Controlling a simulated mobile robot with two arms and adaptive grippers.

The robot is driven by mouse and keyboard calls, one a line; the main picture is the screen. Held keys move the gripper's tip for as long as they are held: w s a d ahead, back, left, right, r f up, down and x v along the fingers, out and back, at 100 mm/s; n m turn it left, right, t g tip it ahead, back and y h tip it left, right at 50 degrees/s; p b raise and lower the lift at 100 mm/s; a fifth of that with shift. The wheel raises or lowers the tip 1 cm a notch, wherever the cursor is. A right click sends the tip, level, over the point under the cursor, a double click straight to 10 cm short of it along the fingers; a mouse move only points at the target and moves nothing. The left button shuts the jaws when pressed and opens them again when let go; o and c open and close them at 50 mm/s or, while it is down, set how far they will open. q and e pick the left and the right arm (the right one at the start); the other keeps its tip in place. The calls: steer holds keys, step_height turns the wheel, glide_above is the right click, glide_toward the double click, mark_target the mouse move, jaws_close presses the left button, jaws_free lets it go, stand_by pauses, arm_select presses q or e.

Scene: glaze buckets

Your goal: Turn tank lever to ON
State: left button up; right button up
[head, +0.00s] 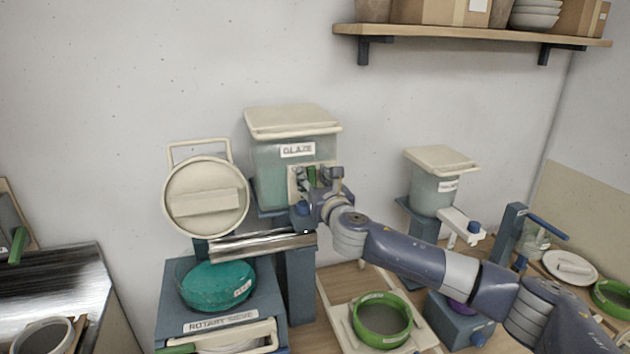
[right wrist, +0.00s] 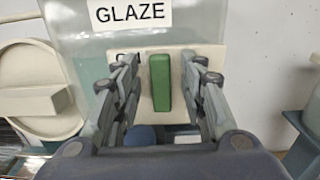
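The glaze tank (head: 268,185) is a translucent teal-filled bin with a cream lid and a GLAZE label (head: 298,150), standing against the wall. Its label also shows in the right wrist view (right wrist: 130,14). The tank lever (right wrist: 160,82) is a green bar, upright in the right wrist view, on a cream plate (right wrist: 179,61). My right gripper (right wrist: 162,75) is open, with a finger on each side of the lever and gaps between. In the head view the right gripper (head: 318,178) partly covers the lever and plate. No ON marking is readable. My left gripper is out of view.
Left of the tank are a round cream lid (head: 205,215) and a teal sieve bowl (head: 215,285) on the ROTARY SIEVE stand (head: 172,322). A metal chute (head: 262,246) runs below the tank. A smaller bucket (head: 432,190) stands right; a green ring (head: 382,338) lies below my arm.

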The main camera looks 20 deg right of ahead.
steer(key=shift+s, duration=0.1)
steer(key=s, duration=1.2)
steer(key=shift+d, duration=0.25)
steer(key=shift+w+a+f, duration=0.1)
